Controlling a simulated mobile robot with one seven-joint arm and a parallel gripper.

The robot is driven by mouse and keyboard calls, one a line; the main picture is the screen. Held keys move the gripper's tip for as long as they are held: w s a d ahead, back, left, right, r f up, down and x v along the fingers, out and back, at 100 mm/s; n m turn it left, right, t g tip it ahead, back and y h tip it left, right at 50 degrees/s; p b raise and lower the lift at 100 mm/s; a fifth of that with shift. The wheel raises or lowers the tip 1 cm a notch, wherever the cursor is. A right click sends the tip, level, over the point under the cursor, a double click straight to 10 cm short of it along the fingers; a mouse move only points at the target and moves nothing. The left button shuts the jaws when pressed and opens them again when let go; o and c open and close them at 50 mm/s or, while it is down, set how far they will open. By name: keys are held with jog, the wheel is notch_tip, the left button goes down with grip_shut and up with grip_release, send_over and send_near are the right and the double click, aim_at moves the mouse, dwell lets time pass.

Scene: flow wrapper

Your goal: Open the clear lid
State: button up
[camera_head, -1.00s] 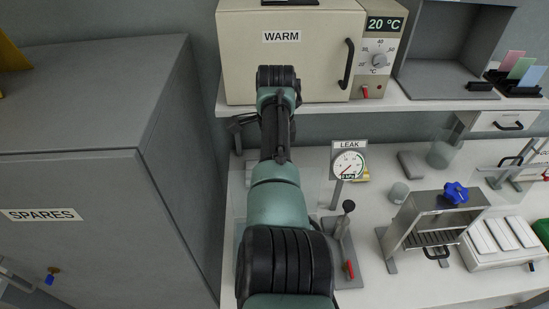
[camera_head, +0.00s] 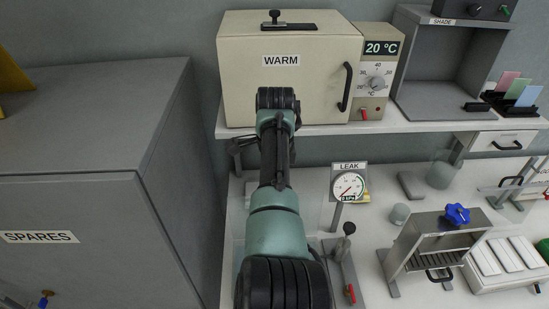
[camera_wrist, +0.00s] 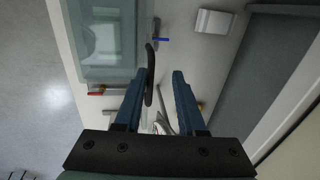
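The clear lid (camera_wrist: 112,72) shows in the wrist view at upper left as a see-through panel over a pale box with a rounded shape inside. A black curved handle (camera_wrist: 149,75) stands at its right edge. My gripper (camera_wrist: 163,75) has two blue fingers spread apart, so it is open. The handle shows close to the left finger, toward the gap; I cannot tell whether they touch. In the head view my arm covers most of the lid area, and my fingers cannot be made out there.
The LEAK gauge (camera_head: 348,186) and a lever with a black knob (camera_head: 348,229) stand right of my arm. The WARM cabinet (camera_head: 300,90) sits on the shelf above. The grey SPARES cabinet (camera_head: 80,205) is at left. A metal press (camera_head: 433,246) stands farther right on the bench.

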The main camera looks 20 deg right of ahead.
notch_tip(320, 180, up, 13)
jog(key=s+b, duration=0.1)
jog(key=b, duration=0.1)
jog(key=shift+s+a+f+b, duration=0.2)
jog(key=shift+s+a+b, duration=0.05)
jog(key=shift+s+b, duration=0.15)
jog(key=w+r+n+t+h, duration=0.2)
jog(key=w+r+n+t, duration=0.3)
jog(key=w+r+t, duration=0.15)
jog(key=s+a+r+n+t+h, duration=0.1)
jog(key=a+r+n+t, duration=0.15)
jog(key=r, duration=0.25)
jog(key=s+a+r+n+t, duration=0.1)
jog(key=a+r+n+t, duration=0.1)
jog(key=r+n+t, duration=0.3)
jog(key=s+a+r+n+t+y, duration=0.1)
jog(key=s+a+r+n+t, duration=0.3)
jog(key=s+r, duration=0.5)
jog(key=s+a+r+n+t+y, duration=0.2)
jog(key=s+a+r+n+t, duration=0.2)
jog(key=s+a+r+t, duration=0.3)
jog(key=s+a+r, duration=0.1)
jog(key=s+r, duration=0.2)
jog(key=s, duration=0.4)
jog(key=shift+s+r+n+t, duration=0.2)
jog(key=shift+s+n+t, duration=0.1)
jog(key=shift+s+n, duration=0.1)
